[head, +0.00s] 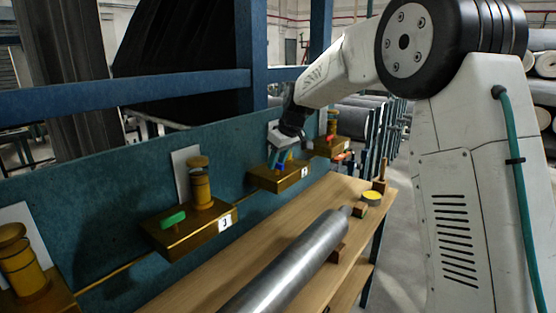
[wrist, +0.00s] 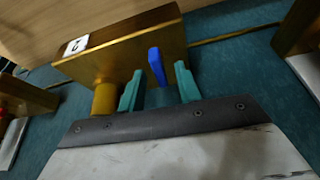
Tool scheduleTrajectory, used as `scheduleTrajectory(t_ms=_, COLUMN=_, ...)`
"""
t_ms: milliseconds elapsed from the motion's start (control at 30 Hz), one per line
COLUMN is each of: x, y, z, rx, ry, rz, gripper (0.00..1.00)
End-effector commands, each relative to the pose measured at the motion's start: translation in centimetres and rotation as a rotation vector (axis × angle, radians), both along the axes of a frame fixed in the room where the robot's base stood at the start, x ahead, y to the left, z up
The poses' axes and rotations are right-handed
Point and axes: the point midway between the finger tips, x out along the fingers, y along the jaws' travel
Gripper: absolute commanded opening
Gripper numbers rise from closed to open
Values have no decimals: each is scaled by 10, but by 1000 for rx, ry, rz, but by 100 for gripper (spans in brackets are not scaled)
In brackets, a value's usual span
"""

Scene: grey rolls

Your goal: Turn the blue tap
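The blue tap (wrist: 157,66) shows as an upright blue handle on a brass block (wrist: 125,50) with a small white label. My gripper (wrist: 158,88) has two teal fingers, one on each side of the blue handle. A gap shows between the handle and each finger, so the gripper is open around it and not closed on it. In the head view, my gripper (head: 281,157) is over the brass block (head: 281,179) on the blue-green panel, and it hides most of the tap there.
A green tap (head: 173,219) sits on a nearer brass block, and a red-handled tap (head: 329,138) on a farther one. A wooden bench (head: 200,292) in front of the panel carries a grey metal roll (head: 290,265) and a yellow-topped round item (head: 372,196). Brass posts stand on the blocks.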

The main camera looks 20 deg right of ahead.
Motion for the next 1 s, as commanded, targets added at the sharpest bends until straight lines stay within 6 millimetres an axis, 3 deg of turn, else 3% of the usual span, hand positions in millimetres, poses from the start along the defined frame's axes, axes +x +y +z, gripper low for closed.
scheduleTrajectory(t_ms=167, x=0, y=0, z=0, rx=0, ry=0, rz=0, gripper=31)
scheduleTrajectory(t_ms=267, x=0, y=0, z=0, rx=0, ry=0, rz=0, gripper=3)
scheduleTrajectory(t_ms=300, x=0, y=0, z=0, rx=0, ry=0, rz=0, gripper=0)
scheduleTrajectory(t_ms=667, x=-1, y=0, z=1, rx=-1, ry=1, rz=-31, gripper=0)
scheduleTrajectory(t_ms=1000, x=-1, y=2, z=1, rx=-1, ry=-1, rz=-241, gripper=0)
